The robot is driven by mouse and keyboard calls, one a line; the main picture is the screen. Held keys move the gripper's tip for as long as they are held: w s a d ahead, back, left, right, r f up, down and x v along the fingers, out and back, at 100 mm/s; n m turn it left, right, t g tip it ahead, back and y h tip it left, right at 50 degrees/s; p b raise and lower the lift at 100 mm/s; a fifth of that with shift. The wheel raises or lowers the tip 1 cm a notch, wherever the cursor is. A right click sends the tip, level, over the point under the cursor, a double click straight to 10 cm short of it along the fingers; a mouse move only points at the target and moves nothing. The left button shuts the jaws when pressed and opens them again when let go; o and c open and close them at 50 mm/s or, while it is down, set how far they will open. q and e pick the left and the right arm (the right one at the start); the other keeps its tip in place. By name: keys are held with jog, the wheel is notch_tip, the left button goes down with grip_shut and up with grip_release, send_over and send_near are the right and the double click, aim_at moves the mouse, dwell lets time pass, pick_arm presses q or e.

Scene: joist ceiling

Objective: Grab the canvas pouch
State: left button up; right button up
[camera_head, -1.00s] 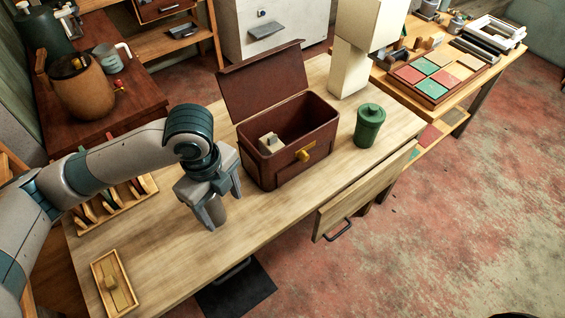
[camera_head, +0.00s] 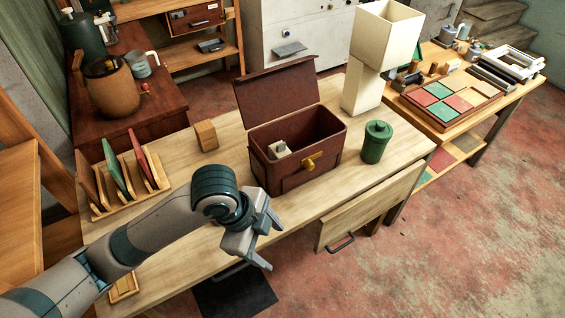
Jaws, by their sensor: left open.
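A small beige item, which looks like the canvas pouch (camera_head: 279,149), lies inside the open brown box (camera_head: 312,172) at its left end. The box walls hide its lower part. The box stands on the wooden table with its lid raised at the back and a yellow clasp on its front. My left gripper (camera_head: 274,248) is open, its fingers apart with nothing seen between them. It is in front of the box and lower in the picture, over the table's front edge, apart from the pouch. My right gripper is not in view.
A green lidded canister (camera_head: 376,143) and a cream lamp (camera_head: 365,97) stand right of the box. A wooden block (camera_head: 206,135) and a rack of upright boards (camera_head: 124,182) stand to the left. A drawer (camera_head: 368,208) sticks out from the table's front.

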pick_arm(q)
jog(key=s+a+f+n+t+y, duration=0.1)
jog(key=s+a+f+n+y, duration=0.1)
jog(key=s+a+f+n, duration=0.55)
jog(key=s+a+f+n+t+y, duration=0.15)
jog(key=s+a+f+n, duration=0.25)
jog(key=a+f+n, duration=0.55)
jog(key=s+f+n+g, duration=0.1)
jog(key=s+f, duration=0.2)
jog(key=f, duration=1)
jog(key=s+f+n, duration=0.1)
jog(key=s+f, duration=0.1)
jog(key=f, duration=1.2)
jog(key=s+a+f, duration=0.2)
jog(key=s+f, duration=0.6)
jog(key=s+a+f+g, duration=0.1)
jog(key=s+a+f, duration=0.1)
jog(key=s+f, duration=0.6)
jog(key=shift+s+m+b, duration=0.3)
jog(key=shift+s+b, duration=0.1)
jog(key=shift+s, duration=0.35)
jog(key=shift+g, duration=0.25)
